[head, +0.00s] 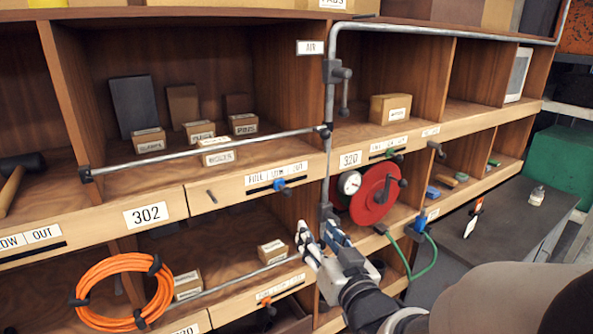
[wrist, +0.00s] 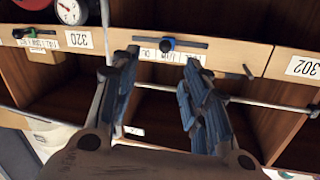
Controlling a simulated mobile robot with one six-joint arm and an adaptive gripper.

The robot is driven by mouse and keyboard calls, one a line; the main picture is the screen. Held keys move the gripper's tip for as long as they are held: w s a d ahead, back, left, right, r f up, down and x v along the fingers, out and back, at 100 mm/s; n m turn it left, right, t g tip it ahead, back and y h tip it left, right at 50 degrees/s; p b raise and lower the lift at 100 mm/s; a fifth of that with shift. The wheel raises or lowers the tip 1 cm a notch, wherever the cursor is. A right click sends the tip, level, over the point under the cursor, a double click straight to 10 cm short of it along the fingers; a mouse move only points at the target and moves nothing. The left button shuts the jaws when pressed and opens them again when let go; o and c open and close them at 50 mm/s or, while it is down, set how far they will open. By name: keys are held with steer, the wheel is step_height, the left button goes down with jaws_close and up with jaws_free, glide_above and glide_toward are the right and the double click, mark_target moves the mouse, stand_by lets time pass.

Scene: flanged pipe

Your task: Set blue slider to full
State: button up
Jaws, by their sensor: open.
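The blue slider (head: 281,185) is a small blue knob on a dark horizontal slot in a wooden shelf edge. A FULL, LOW, OUT label sits just above the slot. The knob is near the middle, by LOW, with FULL to the left. In the wrist view the scene is upside down, and the blue slider (wrist: 168,44) shows just beyond and between my fingertips, with FULL to its right. My gripper (head: 318,238) is open and empty, below and right of the slider in the head view. It also shows in the wrist view (wrist: 160,68), apart from the knob.
A grey vertical pipe (head: 326,150) runs right of the slider. A rail (head: 220,145) crosses the shelf above, and another (wrist: 250,102) shows in the wrist view. A small peg (head: 212,196) sticks out left. A red hose reel (head: 375,195) stands right. Orange hose (head: 83,293) hangs lower left.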

mark_target(289, 194)
steer(key=shift+y, duration=0.4)
steer(key=x, duration=0.6)
steer(key=r+p+x, duration=0.1)
steer(key=x, duration=1)
steer(key=shift+w+a+r+p, duration=0.25)
steer(key=shift+a+p, duration=0.15)
jaws_close()
